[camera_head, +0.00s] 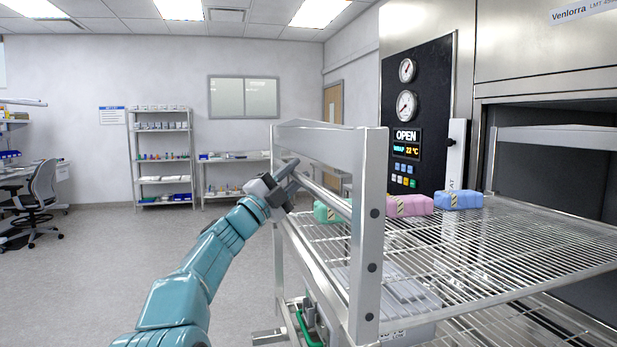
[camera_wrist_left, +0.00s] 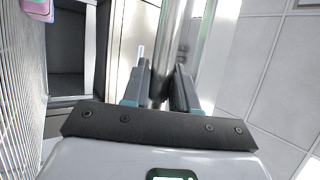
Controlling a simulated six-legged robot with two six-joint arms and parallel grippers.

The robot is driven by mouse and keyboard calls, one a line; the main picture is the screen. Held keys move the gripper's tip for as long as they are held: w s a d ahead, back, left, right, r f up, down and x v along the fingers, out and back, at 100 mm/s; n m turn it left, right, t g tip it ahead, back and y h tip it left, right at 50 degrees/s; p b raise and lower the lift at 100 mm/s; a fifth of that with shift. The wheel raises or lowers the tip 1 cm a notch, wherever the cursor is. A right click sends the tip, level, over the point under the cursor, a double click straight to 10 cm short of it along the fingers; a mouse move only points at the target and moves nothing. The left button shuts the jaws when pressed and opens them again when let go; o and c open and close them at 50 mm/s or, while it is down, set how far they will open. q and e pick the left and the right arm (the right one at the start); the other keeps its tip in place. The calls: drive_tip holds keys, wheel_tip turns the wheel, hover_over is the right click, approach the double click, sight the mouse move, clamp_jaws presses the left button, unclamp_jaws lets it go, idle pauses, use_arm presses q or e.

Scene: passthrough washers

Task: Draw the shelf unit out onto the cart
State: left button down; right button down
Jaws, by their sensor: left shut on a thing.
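The shelf unit (camera_head: 366,250) is a metal frame with wire shelves. Its near end stands outside the washer, and its far end frame (camera_head: 560,137) is at the chamber opening. Green, pink (camera_head: 408,205) and blue (camera_head: 458,199) wrapped packs sit on the top shelf. My left gripper (camera_head: 288,182) is shut on the bar at the unit's near end. The left wrist view shows a round metal bar (camera_wrist_left: 166,60) between the two fingers. The cart seems to be under the unit, mostly hidden; I cannot tell its edges clearly. My right gripper is not in view.
The washer panel (camera_head: 407,136) with gauges and an "OPEN" display stands behind the packs. The floor (camera_head: 120,265) to the left is clear. A storage rack (camera_head: 162,158) and an office chair (camera_head: 42,190) are far back.

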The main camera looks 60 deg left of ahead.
use_arm(q)
drive_tip(key=s+a, duration=0.1)
drive_tip(key=s, duration=0.5)
drive_tip(key=shift+a+r, duration=0.15)
drive_tip(key=shift+a, duration=0.25)
drive_tip(key=shift+s, duration=0.1)
drive_tip(key=c, duration=1)
unclamp_jaws()
drive_tip(key=shift+o, duration=0.2)
drive_tip(key=b+v, duration=0.5)
drive_tip(key=v, duration=1.1)
drive_tip(key=shift+s+b, duration=0.3)
drive_tip(key=shift+b, duration=0.1)
